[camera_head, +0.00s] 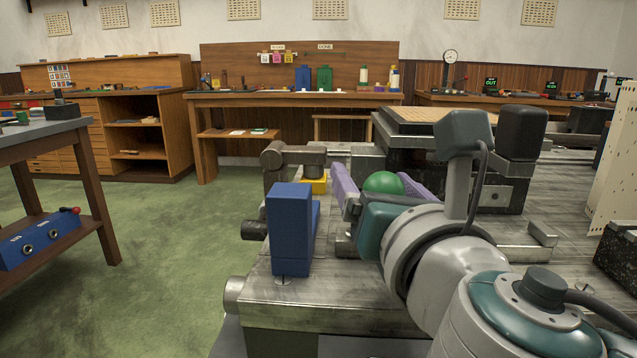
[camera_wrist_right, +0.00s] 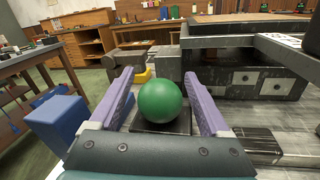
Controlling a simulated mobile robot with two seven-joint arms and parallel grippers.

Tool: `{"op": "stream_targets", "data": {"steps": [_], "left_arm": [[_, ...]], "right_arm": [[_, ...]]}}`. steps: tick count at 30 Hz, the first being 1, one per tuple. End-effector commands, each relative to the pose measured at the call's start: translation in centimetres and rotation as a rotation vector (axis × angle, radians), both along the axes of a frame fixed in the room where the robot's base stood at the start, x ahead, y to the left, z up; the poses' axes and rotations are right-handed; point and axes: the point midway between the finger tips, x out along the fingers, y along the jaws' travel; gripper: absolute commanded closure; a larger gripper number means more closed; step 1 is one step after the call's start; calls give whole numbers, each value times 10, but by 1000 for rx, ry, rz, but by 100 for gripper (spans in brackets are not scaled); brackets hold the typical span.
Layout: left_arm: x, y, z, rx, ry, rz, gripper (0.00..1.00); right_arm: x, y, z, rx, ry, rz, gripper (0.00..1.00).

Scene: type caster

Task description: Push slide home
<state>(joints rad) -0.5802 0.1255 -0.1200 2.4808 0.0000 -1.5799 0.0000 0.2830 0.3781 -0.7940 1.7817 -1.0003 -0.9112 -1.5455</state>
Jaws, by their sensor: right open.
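A green ball-shaped knob (camera_head: 384,183) stands on the metal machine bed; it also shows in the right wrist view (camera_wrist_right: 160,101), above a dark flat plate (camera_wrist_right: 150,126). My right gripper (camera_head: 377,177) is open, with one purple finger on each side of the green ball; in the right wrist view (camera_wrist_right: 158,72) gaps show between ball and fingers. I cannot tell which part is the slide; the ball's mount is mostly hidden. A blue upright block (camera_head: 290,228) stands left of the gripper, and a yellow piece (camera_head: 315,184) lies behind it. My left gripper is not in view.
The machine bed (camera_head: 330,295) has a dark block with a tan top (camera_head: 420,120) behind the gripper. A metal bracket (camera_head: 290,158) stands at back left. A side table (camera_head: 45,128) is at far left, with open green floor (camera_head: 170,240) between.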

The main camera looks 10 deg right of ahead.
Motion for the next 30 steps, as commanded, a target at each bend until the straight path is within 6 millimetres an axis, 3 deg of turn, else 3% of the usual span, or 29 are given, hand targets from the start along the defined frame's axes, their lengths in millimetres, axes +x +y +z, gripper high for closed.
{"op": "stream_targets", "data": {"steps": [7,27,30], "left_arm": [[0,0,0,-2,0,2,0],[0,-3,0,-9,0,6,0],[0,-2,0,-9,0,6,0]], "right_arm": [[1,0,0,1,1,0,22],[0,0,0,1,1,0,97],[0,0,0,1,1,0,100]]}}
